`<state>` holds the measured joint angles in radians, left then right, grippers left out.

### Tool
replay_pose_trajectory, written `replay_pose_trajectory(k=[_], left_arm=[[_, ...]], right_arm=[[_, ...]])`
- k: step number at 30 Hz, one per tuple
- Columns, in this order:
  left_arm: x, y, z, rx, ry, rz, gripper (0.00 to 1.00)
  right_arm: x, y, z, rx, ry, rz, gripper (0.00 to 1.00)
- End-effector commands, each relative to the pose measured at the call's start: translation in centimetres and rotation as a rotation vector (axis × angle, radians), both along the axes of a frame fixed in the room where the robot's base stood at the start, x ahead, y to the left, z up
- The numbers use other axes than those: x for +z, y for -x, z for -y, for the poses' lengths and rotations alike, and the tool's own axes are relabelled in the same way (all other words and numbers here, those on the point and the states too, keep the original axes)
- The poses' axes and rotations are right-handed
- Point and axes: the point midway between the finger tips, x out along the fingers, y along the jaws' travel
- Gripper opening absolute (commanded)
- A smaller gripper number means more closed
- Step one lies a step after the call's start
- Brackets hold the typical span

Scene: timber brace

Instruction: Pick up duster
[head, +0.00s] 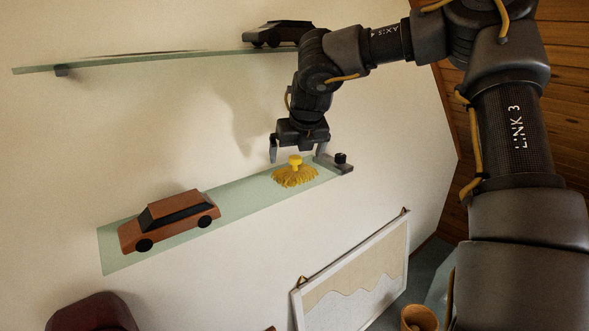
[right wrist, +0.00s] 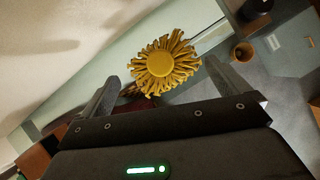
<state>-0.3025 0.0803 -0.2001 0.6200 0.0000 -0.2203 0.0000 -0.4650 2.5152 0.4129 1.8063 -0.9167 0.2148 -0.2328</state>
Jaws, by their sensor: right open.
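The yellow duster (head: 295,175) stands on the lower glass shelf (head: 240,202), near its right end, with its short knob up and its fringe spread on the glass. My right gripper (head: 296,158) is open just above it, with the fingers on either side of the knob and apart from it. In the right wrist view the duster (right wrist: 160,65) shows between and beyond the two open fingertips (right wrist: 163,82), with its round knob facing the camera. My left gripper is not in view.
An orange-brown toy car (head: 170,220) stands on the shelf's left part. A small black item (head: 340,158) sits at the shelf's right end. A dark car (head: 276,34) is on the upper shelf (head: 150,57). A framed board (head: 352,275) stands below.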

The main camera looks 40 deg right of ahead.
Motion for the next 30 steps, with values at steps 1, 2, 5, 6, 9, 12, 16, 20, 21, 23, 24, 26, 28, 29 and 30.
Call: replay_pose_trajectory(k=[1,2,5,6,9,12,16,20,21,23,24,26,28,29,30], left_arm=[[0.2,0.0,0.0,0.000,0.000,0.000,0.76],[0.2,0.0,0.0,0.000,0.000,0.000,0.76],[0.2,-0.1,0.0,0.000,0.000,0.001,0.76],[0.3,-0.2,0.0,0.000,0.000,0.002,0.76],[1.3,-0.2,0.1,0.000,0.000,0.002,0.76],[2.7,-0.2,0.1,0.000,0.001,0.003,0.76],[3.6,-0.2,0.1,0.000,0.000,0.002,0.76],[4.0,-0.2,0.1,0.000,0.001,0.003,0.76],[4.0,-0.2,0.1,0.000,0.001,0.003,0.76],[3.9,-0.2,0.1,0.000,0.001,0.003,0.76],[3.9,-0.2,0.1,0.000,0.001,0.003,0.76],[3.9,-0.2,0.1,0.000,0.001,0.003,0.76],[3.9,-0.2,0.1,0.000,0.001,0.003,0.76],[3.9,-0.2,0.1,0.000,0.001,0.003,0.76],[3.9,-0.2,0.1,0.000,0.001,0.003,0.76]], right_arm=[[-0.2,-0.1,0.1,-0.001,0.000,0.000,1.00],[-0.3,-0.2,0.1,-0.001,0.000,0.000,1.00],[-0.5,-0.3,0.1,0.000,-0.001,0.001,1.00],[-0.5,-0.3,0.1,0.000,-0.001,0.001,1.00],[-1.0,-0.6,0.3,-0.001,-0.003,-0.001,1.00],[-2.1,-1.1,0.4,-0.002,-0.003,-0.004,1.00],[-3.8,-1.9,0.7,-0.002,-0.003,-0.002,1.00],[-4.8,-2.3,0.9,-0.002,-0.003,0.000,1.00],[-5.0,-2.4,0.9,-0.002,-0.003,0.001,1.00],[-5.1,-2.5,0.9,-0.001,-0.002,0.003,1.00],[-5.1,-2.5,1.0,-0.001,-0.002,0.003,1.00],[-5.1,-2.5,0.9,-0.001,-0.002,0.003,1.00],[-5.1,-2.5,0.9,-0.001,-0.002,0.003,0.99],[-5.1,-2.5,0.9,-0.001,-0.001,0.003,0.95],[-5.1,-2.4,1.0,-0.001,-0.001,0.003,0.90]])
